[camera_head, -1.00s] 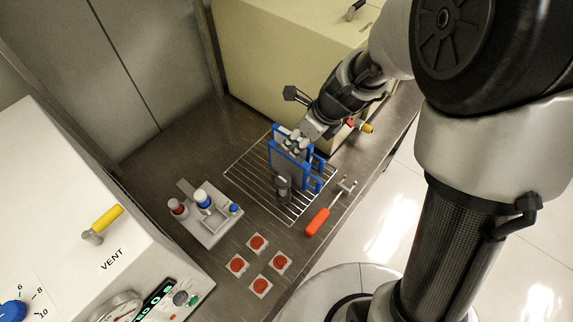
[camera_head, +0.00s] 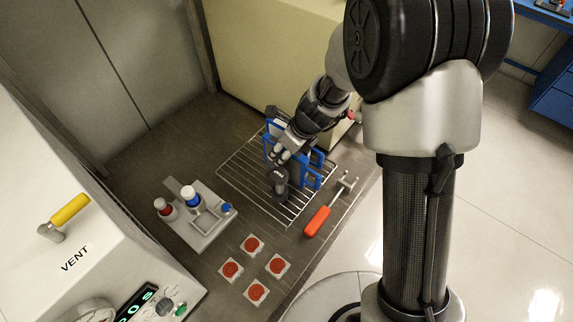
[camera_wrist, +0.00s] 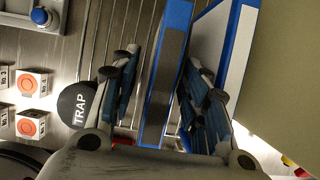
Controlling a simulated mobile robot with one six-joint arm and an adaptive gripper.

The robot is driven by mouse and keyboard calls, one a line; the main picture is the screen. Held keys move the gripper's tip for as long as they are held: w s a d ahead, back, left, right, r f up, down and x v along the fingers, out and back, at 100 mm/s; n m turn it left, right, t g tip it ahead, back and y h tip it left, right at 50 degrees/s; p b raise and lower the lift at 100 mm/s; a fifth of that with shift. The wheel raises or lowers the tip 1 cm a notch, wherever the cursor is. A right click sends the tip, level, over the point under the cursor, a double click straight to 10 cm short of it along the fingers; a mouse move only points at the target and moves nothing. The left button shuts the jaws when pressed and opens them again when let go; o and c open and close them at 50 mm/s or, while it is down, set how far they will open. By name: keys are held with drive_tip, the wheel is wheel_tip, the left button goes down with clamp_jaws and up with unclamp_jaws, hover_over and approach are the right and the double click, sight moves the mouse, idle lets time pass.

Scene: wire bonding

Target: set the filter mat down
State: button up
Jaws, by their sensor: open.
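The filter mat, a thin upright panel with a blue frame and grey face (camera_wrist: 166,75), stands between my fingers in the wrist view. In the head view its blue frame (camera_head: 270,143) stands on the wire rack (camera_head: 241,181), partly hidden by my gripper. My gripper (camera_head: 281,155) is at the mat's upper part. In the wrist view my gripper (camera_wrist: 163,95) is open, one finger on each side of the mat, with a visible gap at least on the left.
A second blue-framed panel (camera_wrist: 226,48) stands close on the right. A black TRAP cylinder (camera_head: 279,184) is just in front. An orange-handled tool (camera_head: 317,220) lies right of the rack. A bottle tray (camera_head: 201,226) and several white blocks with red discs (camera_head: 252,244) lie left and front.

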drive_tip(key=shift+b+x, duration=0.3)
drive_tip(key=shift+x, duration=0.95)
drive_tip(key=shift+d+f, duration=0.1)
drive_tip(key=shift+f, duration=0.1)
clamp_jaws()
